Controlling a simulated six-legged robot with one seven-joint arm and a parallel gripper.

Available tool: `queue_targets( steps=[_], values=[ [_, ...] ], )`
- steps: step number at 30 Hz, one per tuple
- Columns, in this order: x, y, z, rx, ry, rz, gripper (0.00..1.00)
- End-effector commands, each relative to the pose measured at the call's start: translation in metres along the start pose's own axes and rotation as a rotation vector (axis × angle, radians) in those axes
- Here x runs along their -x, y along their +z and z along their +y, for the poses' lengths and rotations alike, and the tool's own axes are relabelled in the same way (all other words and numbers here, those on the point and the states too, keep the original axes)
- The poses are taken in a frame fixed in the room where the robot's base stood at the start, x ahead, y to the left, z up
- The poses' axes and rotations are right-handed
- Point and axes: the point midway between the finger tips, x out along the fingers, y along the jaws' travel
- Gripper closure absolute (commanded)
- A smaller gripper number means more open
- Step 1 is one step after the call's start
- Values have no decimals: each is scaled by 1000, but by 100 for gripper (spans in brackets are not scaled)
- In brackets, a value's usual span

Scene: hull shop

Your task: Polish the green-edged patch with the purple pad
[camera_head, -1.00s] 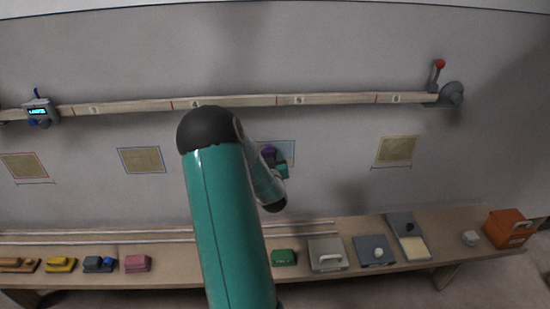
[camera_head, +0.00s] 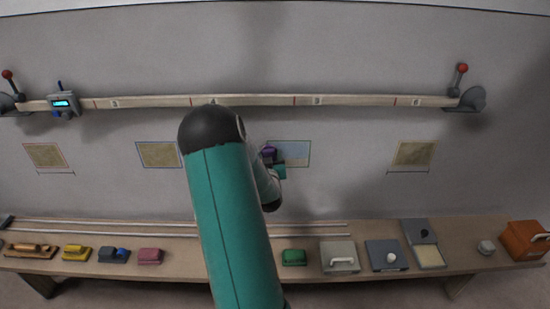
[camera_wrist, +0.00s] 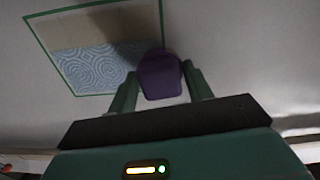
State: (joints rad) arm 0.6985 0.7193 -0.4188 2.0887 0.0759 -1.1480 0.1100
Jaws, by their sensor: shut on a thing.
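The green-edged patch (camera_head: 296,154) is on the wall, right of my arm in the head view. In the wrist view the patch (camera_wrist: 95,68) has a blue swirl pattern on the part nearer my gripper and a dull tan band on the far part. My gripper (camera_wrist: 160,85) is shut on the purple pad (camera_wrist: 160,76). The pad overlaps the patch's right edge near its lower right corner there. In the head view the pad (camera_head: 268,153) is at the patch's left side. I cannot tell whether it touches the wall.
Other tan patches sit on the wall: red-edged (camera_head: 44,156), blue-edged (camera_head: 158,155) and one at right (camera_head: 414,154). A numbered rail (camera_head: 345,101) runs above, with a display box (camera_head: 63,104). A bench (camera_head: 185,262) below holds several pads, lidded boxes and an orange box (camera_head: 524,240).

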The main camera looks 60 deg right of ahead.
Motion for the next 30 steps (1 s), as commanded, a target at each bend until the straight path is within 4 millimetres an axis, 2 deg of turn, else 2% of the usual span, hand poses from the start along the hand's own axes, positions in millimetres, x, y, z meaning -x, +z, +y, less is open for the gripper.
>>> queue_targets(
  steps=[5,12,17,30],
  values=[
    [0,0,-5,0,-1,1,70],
    [0,17,-6,1,-1,0,70],
    [0,20,-5,0,0,1,70],
    [0,25,24,0,0,1,70]
  ],
)
